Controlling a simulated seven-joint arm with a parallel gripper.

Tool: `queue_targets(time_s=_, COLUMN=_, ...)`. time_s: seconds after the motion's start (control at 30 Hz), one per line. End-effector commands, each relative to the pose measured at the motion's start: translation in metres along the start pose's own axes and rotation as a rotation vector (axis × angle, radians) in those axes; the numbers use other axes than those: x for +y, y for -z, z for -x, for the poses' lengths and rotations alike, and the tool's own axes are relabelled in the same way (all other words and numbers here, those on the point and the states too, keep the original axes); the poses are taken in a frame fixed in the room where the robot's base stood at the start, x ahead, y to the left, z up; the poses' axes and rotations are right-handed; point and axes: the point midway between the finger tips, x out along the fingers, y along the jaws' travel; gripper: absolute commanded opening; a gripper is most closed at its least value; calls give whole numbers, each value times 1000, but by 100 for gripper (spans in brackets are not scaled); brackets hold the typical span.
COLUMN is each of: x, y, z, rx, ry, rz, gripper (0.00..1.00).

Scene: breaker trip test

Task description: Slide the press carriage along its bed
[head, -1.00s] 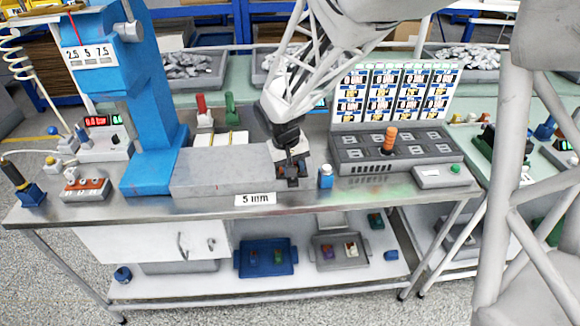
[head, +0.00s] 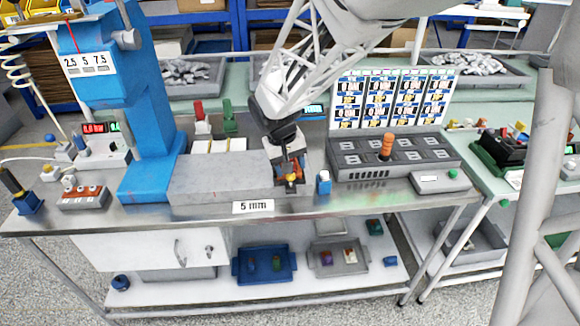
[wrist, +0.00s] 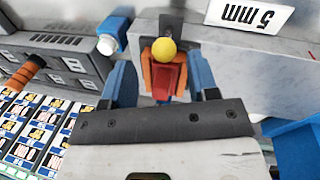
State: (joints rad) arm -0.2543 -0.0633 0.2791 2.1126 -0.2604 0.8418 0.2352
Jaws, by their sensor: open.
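The press is a tall blue column (head: 155,130) with a long grey bed (head: 220,178) running right from its foot. At the bed's right end, an orange-and-red piece with a yellow ball (wrist: 163,51) shows in the wrist view; I cannot tell for sure whether it belongs to the carriage. My gripper (head: 290,180) is over that end, pointing down. In the wrist view my gripper (wrist: 163,78) is open, its blue fingers on either side of the orange-and-red piece. Whether they touch it is unclear. The carriage's outline is largely hidden by my gripper.
A small blue white-capped item (head: 323,183) stands close right of my gripper. Beyond it is a grey panel (head: 395,158) with an orange handle (head: 386,147). A "5 mm" label (head: 253,206) is on the table's front edge. Red and green items (head: 229,117) stand behind the bed.

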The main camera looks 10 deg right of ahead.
Motion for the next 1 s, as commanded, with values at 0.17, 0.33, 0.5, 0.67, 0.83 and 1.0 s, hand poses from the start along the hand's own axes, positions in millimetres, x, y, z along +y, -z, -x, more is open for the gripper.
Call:
queue_targets(time_s=0.17, x=0, y=0, z=24, rx=3, ry=0, rz=0, gripper=54)
queue_targets(time_s=0.33, x=0, y=0, z=39, rx=1, ry=0, rz=0, gripper=54)
queue_targets(time_s=0.5, x=1, y=0, z=45, rx=-1, ry=0, rz=-1, gripper=54)
queue_targets(time_s=0.67, x=1, y=0, z=45, rx=-1, ry=0, rz=0, gripper=54)
queue_targets(time_s=0.83, x=1, y=-1, z=46, rx=0, ry=0, rz=-1, gripper=54)
queue_targets(time_s=1.0, x=6, y=-8, z=50, rx=5, ry=5, rz=-7, gripper=54)
